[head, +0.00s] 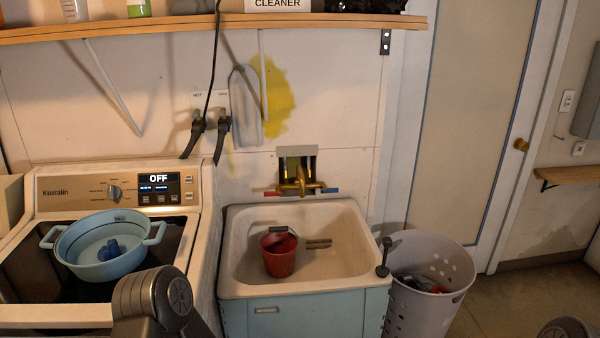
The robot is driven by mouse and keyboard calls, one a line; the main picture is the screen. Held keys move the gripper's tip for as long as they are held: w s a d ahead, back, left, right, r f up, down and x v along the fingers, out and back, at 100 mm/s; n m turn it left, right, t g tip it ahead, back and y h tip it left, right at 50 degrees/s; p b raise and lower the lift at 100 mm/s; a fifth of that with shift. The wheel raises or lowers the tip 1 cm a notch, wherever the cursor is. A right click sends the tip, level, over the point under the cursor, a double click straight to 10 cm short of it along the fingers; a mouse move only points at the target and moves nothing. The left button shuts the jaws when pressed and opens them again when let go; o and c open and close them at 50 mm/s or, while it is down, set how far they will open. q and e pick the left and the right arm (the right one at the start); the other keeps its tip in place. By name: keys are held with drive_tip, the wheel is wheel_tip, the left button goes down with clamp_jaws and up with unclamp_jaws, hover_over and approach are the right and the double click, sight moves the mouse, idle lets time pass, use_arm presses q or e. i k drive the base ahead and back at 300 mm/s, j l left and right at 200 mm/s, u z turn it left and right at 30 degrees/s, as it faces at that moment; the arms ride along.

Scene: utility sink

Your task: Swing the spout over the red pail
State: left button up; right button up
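The brass spout (301,181) is on the wall above the back of the sink. It appears to point roughly straight out, with a red handle at its left and a blue one at its right. The red pail (279,262) stands upright in the sink basin, left of the middle and nearer the front. In the picture the spout is up and slightly right of the pail; whether its outlet is over the pail is hard to tell. Neither of my grippers is in view; only grey parts of my arms show at the bottom edge.
The cream sink (341,284) has bare basin right of the pail. A dark upright object (384,257) is at its right front corner. A laundry basket (431,295) stands at right. A washer (194,233) at left bears a blue tub (105,262). A wooden shelf (190,30) runs above.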

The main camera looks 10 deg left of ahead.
sight(300, 179)
drive_tip(key=i+l+u, duration=0.1)
drive_tip(key=u, duration=1.15)
drive_tip(key=l+u, duration=0.35)
drive_tip(key=l, duration=0.15)
drive_tip(key=l+u, duration=0.35)
drive_tip(key=k+l+u, duration=0.3)
drive_tip(key=l, duration=0.85)
